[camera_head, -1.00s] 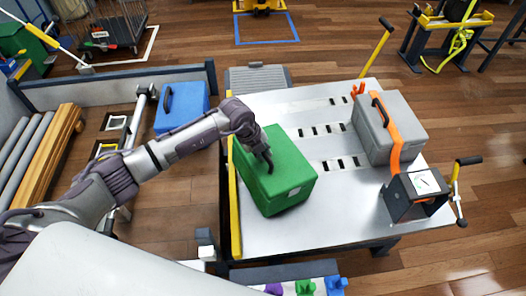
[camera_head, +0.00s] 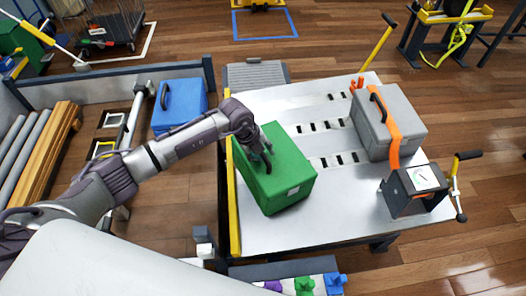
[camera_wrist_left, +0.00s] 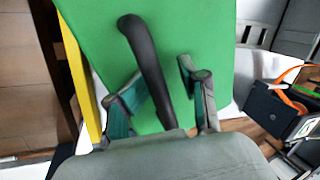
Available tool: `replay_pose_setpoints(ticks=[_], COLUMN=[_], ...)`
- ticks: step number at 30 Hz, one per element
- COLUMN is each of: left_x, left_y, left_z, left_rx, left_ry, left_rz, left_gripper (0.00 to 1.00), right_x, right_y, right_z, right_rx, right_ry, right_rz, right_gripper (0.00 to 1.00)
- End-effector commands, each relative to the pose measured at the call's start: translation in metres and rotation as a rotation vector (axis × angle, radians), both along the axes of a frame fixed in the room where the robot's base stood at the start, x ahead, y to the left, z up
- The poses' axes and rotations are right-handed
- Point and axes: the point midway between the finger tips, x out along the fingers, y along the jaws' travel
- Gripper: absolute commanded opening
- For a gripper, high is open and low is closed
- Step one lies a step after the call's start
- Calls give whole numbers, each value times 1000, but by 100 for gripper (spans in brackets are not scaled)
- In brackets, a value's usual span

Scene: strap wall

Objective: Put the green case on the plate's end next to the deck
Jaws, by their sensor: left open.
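The green case (camera_head: 285,180) stands on the left part of the silver slotted plate (camera_head: 350,225), close to its yellow left edge. My left gripper (camera_head: 265,163) is over the top of the case. In the left wrist view, its two fingers (camera_wrist_left: 157,92) are apart, one on each side of the black handle (camera_wrist_left: 148,70), with green case top (camera_wrist_left: 200,35) beneath. I cannot tell whether a finger touches the handle. My right gripper is not in view. I cannot tell for sure which part is the deck.
A grey case (camera_head: 385,120) with an orange strap stands on the plate's right side, near a gauge box (camera_head: 415,190) with a crank. A blue case (camera_head: 180,105) stands left of the plate. A grey ridged piece (camera_head: 255,76) adjoins the far left. The plate's middle is clear.

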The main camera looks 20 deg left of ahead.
Motion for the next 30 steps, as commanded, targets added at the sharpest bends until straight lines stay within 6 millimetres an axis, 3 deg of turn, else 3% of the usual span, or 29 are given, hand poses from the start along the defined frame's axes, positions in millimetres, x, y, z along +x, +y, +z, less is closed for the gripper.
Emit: replay_pose_setpoints(ticks=[5,18,30], left_x=[-2,-23,-27], left_y=[5,24,27], left_z=[20,101,114], left_rx=[-1,-4,-5], left_ry=[-7,-6,-4], left_rz=[0,-2,-1], left_gripper=[44,44,44], right_x=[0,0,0], right_y=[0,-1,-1], right_z=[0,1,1], right_rx=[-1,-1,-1], right_ry=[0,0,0], right_rz=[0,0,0], right_gripper=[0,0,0])
